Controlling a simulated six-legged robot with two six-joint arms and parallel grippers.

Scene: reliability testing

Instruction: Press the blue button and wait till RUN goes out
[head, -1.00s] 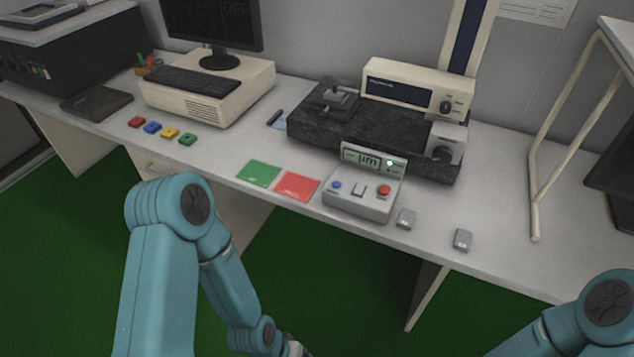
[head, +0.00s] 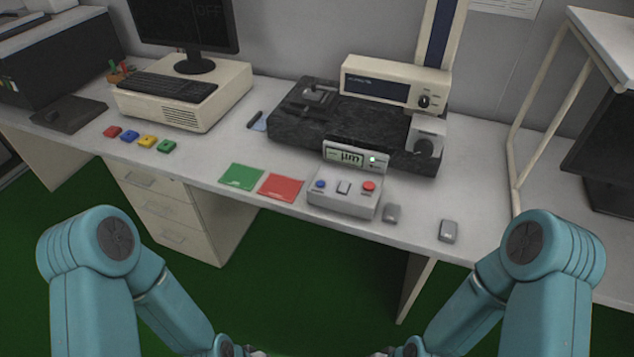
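A grey control box (head: 342,205) stands near the front edge of the desk. Its blue button (head: 320,184) is at the left, a grey switch (head: 343,187) in the middle and a red button (head: 368,186) at the right. Its raised display (head: 345,157) shows "µm", with a small bright light (head: 373,159) beside it; the lettering there is too small to read. Only slivers of my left gripper (head: 257,353) and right gripper (head: 380,353) show at the bottom edge, well below the box. Their fingertips are hidden, and nothing touches the buttons.
A green card (head: 241,177) and a red card (head: 281,187) lie left of the box. Two small grey blocks (head: 392,213) (head: 449,231) lie to its right. A dark stone-based instrument (head: 330,121) stands behind. Coloured blocks (head: 147,142) and a computer (head: 185,100) are farther left.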

